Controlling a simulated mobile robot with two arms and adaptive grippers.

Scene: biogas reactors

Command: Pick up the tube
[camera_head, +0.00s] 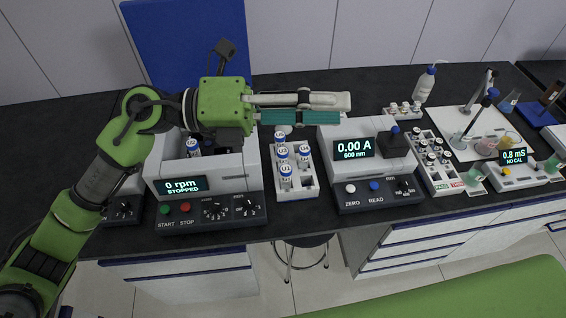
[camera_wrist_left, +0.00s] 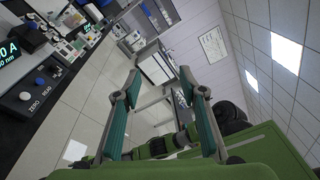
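Several white tubes with blue bands and labels stand upright in a white rack (camera_head: 297,191) at the middle of the bench. The labels look like U3 (camera_head: 281,138), U2 (camera_head: 282,153), U1 (camera_head: 286,171) and U4 (camera_head: 304,153). Another blue-topped tube (camera_head: 193,147) shows in the open top of the centrifuge (camera_head: 205,171). My left gripper (camera_head: 338,108) points right, above and behind the rack. In the left wrist view its teal-padded fingers (camera_wrist_left: 159,76) are wide apart with nothing between them. The right gripper is not in view.
The centrifuge reads 0 rpm, stopped. A photometer (camera_head: 350,150) reading 0.00 A stands right of the rack, with a vial rack (camera_head: 447,187) beyond it. A bottle (camera_head: 424,84) stands at the back. A stool (camera_head: 302,243) is under the bench. Some bare bench shows before the rack.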

